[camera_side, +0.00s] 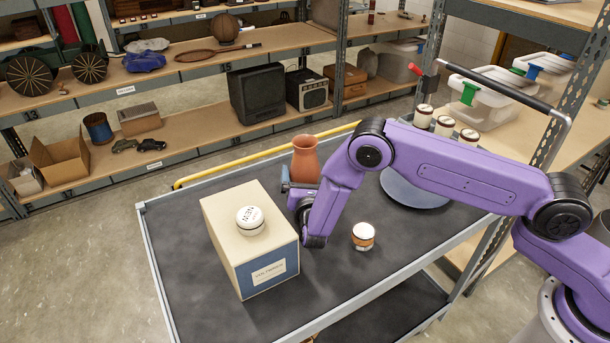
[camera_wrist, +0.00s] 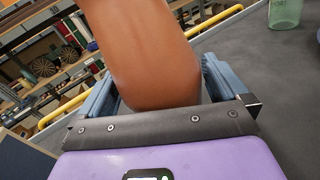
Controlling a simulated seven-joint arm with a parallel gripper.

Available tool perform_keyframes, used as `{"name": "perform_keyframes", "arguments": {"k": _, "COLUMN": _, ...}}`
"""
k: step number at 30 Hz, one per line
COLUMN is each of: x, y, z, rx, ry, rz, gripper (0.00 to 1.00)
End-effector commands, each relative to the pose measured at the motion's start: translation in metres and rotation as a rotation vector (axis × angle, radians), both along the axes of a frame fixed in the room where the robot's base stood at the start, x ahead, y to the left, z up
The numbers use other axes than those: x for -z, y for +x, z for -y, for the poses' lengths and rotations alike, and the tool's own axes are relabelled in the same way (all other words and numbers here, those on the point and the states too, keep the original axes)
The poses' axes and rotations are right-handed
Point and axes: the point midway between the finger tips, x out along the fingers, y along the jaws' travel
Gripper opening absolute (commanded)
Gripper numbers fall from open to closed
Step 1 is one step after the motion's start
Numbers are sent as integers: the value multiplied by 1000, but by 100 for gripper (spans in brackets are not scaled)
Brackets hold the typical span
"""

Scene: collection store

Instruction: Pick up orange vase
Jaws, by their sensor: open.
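The orange vase (camera_side: 305,160) stands upright near the far edge of the dark cart top, behind my wrist in the side view; its lower part is hidden there. In the wrist view the vase (camera_wrist: 150,50) fills the upper middle, tilted in the picture. My gripper (camera_side: 288,187) is low beside the vase's base. In the wrist view my gripper (camera_wrist: 157,82) is open, with one blue-grey finger on each side of the vase's body. A narrow gap shows at the left finger; contact at the right finger is unclear.
A cream and blue box (camera_side: 250,262) with a white-lidded jar (camera_side: 250,220) on top stands left of my gripper. A small jar (camera_side: 363,236) stands to the right. A blue-grey disc (camera_side: 412,190) lies behind my arm. A yellow rail (camera_side: 235,162) runs along the cart's far edge.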

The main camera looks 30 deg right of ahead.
Motion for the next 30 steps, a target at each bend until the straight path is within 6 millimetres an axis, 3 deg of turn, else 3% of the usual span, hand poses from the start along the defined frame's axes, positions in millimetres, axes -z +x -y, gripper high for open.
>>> {"name": "perform_keyframes", "arguments": {"k": 11, "x": 0, "y": 8, "z": 4, "rx": -1, "ry": -1, "rz": 1, "gripper": 97}}
{"name": "perform_keyframes", "arguments": {"k": 15, "x": 0, "y": 8, "z": 4, "rx": 0, "ry": -1, "rz": 0, "gripper": 51}}
{"name": "perform_keyframes", "arguments": {"k": 16, "x": 0, "y": 8, "z": 4, "rx": -1, "ry": -1, "rz": 1, "gripper": 47}}
{"name": "perform_keyframes", "arguments": {"k": 30, "x": -12, "y": 9, "z": 3, "rx": 0, "ry": 0, "rz": 4, "gripper": 47}}
